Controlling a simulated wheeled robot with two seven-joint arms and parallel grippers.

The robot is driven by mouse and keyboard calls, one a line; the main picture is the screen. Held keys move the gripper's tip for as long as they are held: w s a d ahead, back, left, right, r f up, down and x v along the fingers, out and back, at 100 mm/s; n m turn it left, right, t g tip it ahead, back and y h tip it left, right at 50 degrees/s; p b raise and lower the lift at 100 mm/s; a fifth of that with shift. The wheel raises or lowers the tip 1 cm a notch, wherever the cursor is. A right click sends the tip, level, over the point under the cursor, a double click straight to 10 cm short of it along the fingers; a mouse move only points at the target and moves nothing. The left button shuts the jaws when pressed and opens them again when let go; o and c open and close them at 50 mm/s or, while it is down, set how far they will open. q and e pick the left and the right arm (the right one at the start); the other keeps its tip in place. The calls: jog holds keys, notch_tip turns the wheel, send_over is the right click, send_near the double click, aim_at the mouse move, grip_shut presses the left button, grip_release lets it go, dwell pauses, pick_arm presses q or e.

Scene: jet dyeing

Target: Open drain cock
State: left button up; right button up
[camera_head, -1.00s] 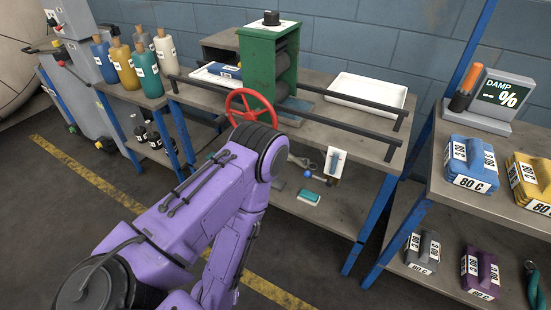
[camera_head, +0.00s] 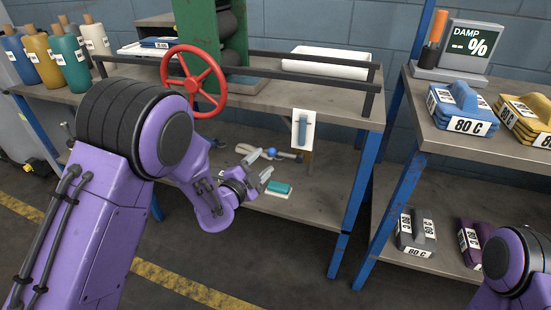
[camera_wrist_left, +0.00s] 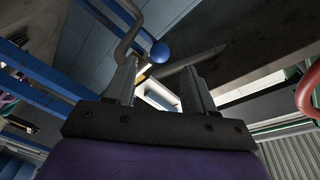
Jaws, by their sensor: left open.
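A blue ball knob (camera_head: 271,153) shows over the lower shelf, below the red handwheel. It seems to belong to the drain cock, though the cock's body is partly hidden. My left gripper (camera_head: 261,165) is open and empty, just left of and slightly below the knob in the head view. In the left wrist view, the blue knob (camera_wrist_left: 159,53) shows beyond the open fingers of the left gripper (camera_wrist_left: 161,84). A bent metal pipe (camera_wrist_left: 128,40) shows behind the left finger there. I cannot tell whether either finger touches anything. My right gripper is out of view.
A white card with a blue picture (camera_head: 303,130) stands just right of the knob. A teal block (camera_head: 278,188) lies on the lower shelf (camera_head: 310,208). The red handwheel (camera_head: 194,78) is above. A blue shelf leg (camera_head: 356,200) stands to the right.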

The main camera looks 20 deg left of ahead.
aim_at(285, 155)
pick_arm(q)
jog(key=x, duration=0.8)
jog(key=shift+w+b, duration=0.25)
jog(key=shift+b, duration=0.1)
grip_shut()
